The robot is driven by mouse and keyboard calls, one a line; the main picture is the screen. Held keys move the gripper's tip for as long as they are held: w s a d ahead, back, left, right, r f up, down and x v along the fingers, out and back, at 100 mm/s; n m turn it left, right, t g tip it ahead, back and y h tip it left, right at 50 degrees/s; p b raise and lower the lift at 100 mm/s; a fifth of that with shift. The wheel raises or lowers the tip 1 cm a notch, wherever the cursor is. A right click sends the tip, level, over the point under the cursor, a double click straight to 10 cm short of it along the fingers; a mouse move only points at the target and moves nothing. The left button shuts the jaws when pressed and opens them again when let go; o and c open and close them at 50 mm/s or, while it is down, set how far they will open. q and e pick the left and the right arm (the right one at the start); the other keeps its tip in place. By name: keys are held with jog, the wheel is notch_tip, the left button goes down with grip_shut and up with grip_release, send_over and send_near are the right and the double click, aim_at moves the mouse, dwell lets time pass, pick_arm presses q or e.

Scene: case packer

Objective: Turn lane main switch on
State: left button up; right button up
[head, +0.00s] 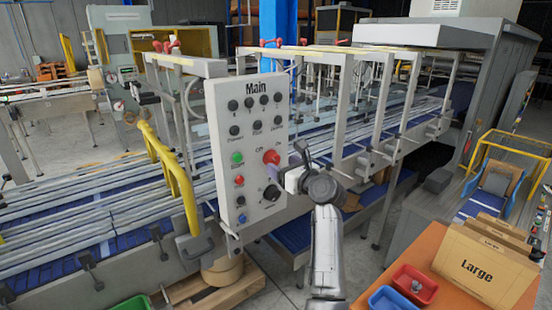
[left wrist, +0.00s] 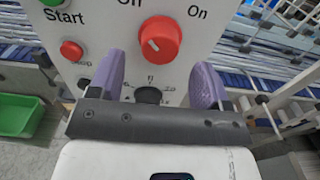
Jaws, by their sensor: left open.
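The grey control panel (head: 246,135) marked "Main" stands upright beside the lanes. Its red rotary switch (head: 271,157) is right of centre, below the labels "Off" and "On". In the left wrist view the red switch (left wrist: 160,43) has a white mark slanting to the upper left, away from "On". My left gripper (head: 289,170) is just right of the panel, near the switch. In the left wrist view its purple fingers (left wrist: 160,78) are open and empty, with the red switch beyond and above the gap. My right gripper is not in view.
A black selector knob (head: 271,192) sits below the red switch; it also shows between my fingers (left wrist: 148,95). A green Start button (head: 237,157) and a red button (head: 239,180) are to the left. A yellow rail (head: 181,185) stands left of the panel. Large boxes (head: 484,267) lie at lower right.

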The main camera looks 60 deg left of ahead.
aim_at(276, 162)
pick_arm(q)
jog(key=shift+s+a+p, duration=0.2)
jog(key=shift+a+p, duration=0.15)
jog(key=shift+a, duration=1.5)
jog(key=shift+c, duration=0.2)
jog(key=c, duration=0.9)
